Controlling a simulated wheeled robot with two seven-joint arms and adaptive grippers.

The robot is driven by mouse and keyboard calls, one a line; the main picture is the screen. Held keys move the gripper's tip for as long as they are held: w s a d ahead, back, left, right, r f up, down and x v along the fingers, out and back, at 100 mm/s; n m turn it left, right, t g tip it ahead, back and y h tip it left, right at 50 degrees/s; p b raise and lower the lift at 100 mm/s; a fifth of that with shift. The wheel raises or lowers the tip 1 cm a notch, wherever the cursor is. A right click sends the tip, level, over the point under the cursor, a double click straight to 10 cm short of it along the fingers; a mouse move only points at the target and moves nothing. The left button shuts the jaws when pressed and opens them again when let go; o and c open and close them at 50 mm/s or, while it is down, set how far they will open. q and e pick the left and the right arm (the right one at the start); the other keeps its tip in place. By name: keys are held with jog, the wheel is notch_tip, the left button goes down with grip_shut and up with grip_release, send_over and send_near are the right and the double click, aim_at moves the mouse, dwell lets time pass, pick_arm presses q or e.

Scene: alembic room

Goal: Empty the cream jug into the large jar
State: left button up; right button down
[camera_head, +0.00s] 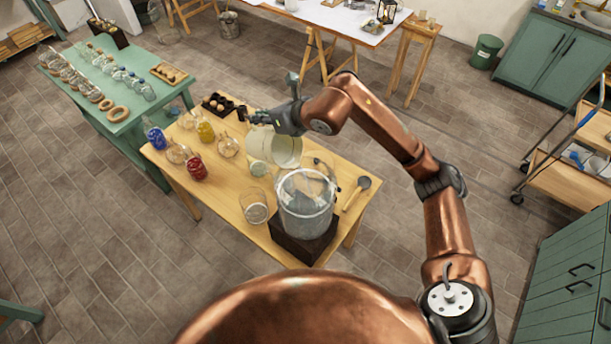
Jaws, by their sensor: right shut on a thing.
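The large jar (306,208) is clear glass and stands on a dark block (282,241) near the front right of the wooden table. The cream jug (261,143) is pale and shows at the middle of the table, just below my right gripper (256,118). The right gripper is shut on the jug, at its upper part, and partly hides it. The jug is behind and to the left of the large jar, apart from it. Its contents and exact tilt cannot be made out. My left gripper is not in view.
A pale round thing (288,150) is beside the jug. A clear glass (254,207) stands left of the jar, and a black-headed tool (357,191) lies to its right. Jars with blue (156,139), yellow (206,132) and red (196,168) contents stand at the table's left.

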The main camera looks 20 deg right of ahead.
jog(key=shift+s+d+r+t+y+b, duration=0.25)
jog(key=shift+s+d+r+b, duration=0.3)
jog(key=shift+b, duration=0.45)
jog(key=shift+s+d+r+t+y+b, duration=0.15)
jog(key=shift+s+d+r+t+b, duration=0.2)
jog(key=shift+s+b, duration=0.45)
dwell(2.0)
jog(key=shift+s+d+r+t+y+b, duration=0.6)
jog(key=shift+r+b, duration=0.2)
jog(key=shift+b, duration=1.7)
dwell(0.5)
jog(key=shift+s+d+t+b, duration=0.15)
jog(key=shift+s+t+b, duration=0.15)
jog(key=shift+b, duration=0.5)
jog(key=shift+s+d+r+b, duration=0.1)
jog(key=shift+s+d+b, duration=0.15)
jog(key=shift+b, duration=0.45)
jog(key=shift+s+d+r+t+y+b, duration=0.15)
jog(key=shift+s+r+t+y+b, duration=0.2)
jog(key=shift+b, duration=0.3)
jog(key=shift+d+r, duration=0.1)
jog(key=shift+r, duration=0.05)
jog(key=shift+s, duration=0.1)
